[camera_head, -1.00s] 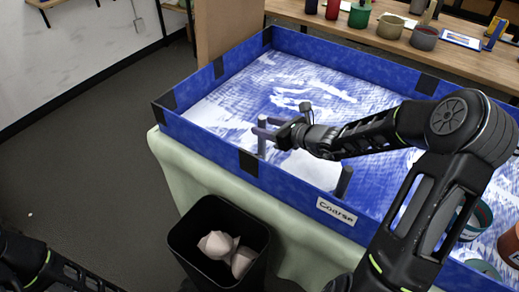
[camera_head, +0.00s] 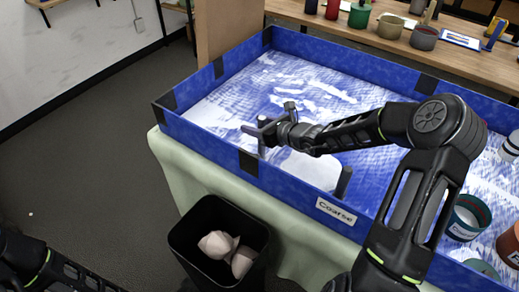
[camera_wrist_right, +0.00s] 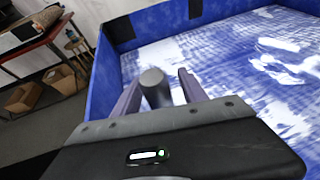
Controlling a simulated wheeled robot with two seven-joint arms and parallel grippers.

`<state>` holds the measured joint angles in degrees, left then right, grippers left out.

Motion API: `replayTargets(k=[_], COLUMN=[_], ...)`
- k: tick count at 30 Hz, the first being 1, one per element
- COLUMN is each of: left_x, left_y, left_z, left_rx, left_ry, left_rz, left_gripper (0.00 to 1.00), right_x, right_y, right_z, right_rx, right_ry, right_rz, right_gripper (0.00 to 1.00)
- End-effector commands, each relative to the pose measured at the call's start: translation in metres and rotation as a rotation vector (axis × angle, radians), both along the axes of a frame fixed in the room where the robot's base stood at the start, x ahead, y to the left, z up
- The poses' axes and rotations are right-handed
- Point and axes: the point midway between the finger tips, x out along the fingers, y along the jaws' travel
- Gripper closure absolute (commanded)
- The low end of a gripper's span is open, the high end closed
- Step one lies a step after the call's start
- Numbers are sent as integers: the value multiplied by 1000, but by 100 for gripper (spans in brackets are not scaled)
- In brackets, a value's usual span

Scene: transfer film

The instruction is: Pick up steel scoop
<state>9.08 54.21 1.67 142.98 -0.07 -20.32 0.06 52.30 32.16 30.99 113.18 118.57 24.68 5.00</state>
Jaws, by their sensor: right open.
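My right gripper (camera_head: 266,126) is open over the front left part of a blue-walled tray. An upright grey cylindrical handle (camera_wrist_right: 155,88) stands between its two fingers in the right wrist view, with gaps on both sides. In the head view this handle (camera_head: 262,144) shows just below the fingers, by the tray's front wall. It looks like the scoop's handle, but no scoop bowl can be made out. A second dark grey upright handle (camera_head: 343,182) stands farther right, by the same wall. My left forearm shows at the bottom left, its gripper out of frame.
The blue tray wall (camera_head: 215,148), labelled "Coarse" farther right, runs close below my right gripper. A black bin (camera_head: 184,238) with pale lumps stands in front. Jars (camera_head: 466,218) stand at the tray's right. A wooden shelf with pots lies behind.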

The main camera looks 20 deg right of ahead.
Motion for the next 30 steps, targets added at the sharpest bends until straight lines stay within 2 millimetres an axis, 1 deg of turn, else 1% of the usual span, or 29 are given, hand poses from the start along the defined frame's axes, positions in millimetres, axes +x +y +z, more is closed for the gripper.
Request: replayTargets(k=[6, 7, 24, 25, 30], left_x=[0, 0, 0, 0, 0], left_y=[0, 0, 0, 0, 0], left_z=[0, 0, 0, 0, 0], left_rx=[0, 0, 0, 0, 0], left_ry=[0, 0, 0, 0, 0], left_rz=[0, 0, 0, 0, 0], left_gripper=[53, 53, 53, 53, 53], right_x=[0, 0, 0, 0, 0], right_y=[0, 0, 0, 0, 0], right_z=[0, 0, 0, 0, 0], right_rx=[0, 0, 0, 0, 0], right_ry=[0, 0, 0, 0, 0], right_rz=[0, 0, 0, 0, 0], right_gripper=[50, 52, 98, 100, 100])
